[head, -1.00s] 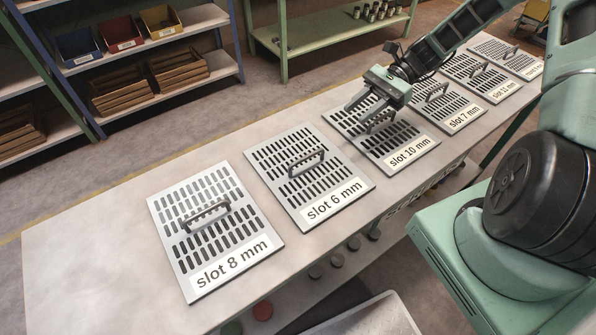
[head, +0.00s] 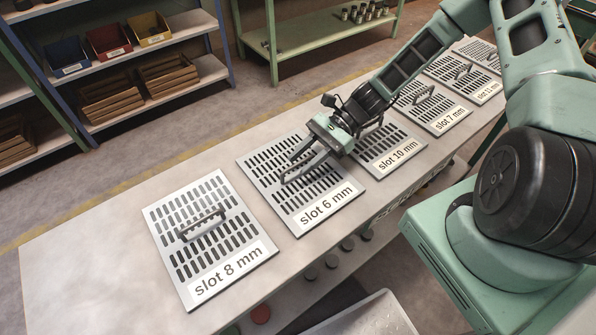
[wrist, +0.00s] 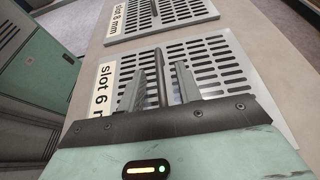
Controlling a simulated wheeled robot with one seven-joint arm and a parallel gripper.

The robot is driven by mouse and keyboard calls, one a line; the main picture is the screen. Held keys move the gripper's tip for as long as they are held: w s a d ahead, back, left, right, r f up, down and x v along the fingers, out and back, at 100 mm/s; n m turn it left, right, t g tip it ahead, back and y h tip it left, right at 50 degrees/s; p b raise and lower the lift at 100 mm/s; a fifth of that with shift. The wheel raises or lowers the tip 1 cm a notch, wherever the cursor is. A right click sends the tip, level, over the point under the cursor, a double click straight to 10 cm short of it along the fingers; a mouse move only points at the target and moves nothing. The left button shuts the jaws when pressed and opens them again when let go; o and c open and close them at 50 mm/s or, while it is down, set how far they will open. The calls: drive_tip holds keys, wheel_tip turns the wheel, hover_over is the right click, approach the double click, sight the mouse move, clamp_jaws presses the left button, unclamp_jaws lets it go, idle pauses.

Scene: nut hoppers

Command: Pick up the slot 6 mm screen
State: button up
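The slot 6 mm screen (head: 325,205) is a grey slotted plate with a white label, lying flat on the bench. It also shows in the wrist view (wrist: 215,50). Its raised bar handle (wrist: 162,78) stands between my gripper's two fingers. My gripper (head: 290,169) is open over this screen, with one finger on each side of the handle; the fingers (wrist: 160,70) show a gap to it in the wrist view. In the head view the fingers partly hide the handle. I cannot tell how far down the fingertips reach.
The slot 8 mm screen (head: 208,235) lies just left of it and the slot 10 mm screen (head: 390,150) just right, partly under my arm. The slot 7 mm screen (head: 436,107) and others lie farther along. The bench (head: 90,250) is clear at its left end.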

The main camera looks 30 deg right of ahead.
drive_tip(key=shift+x, duration=1.05)
clamp_jaws()
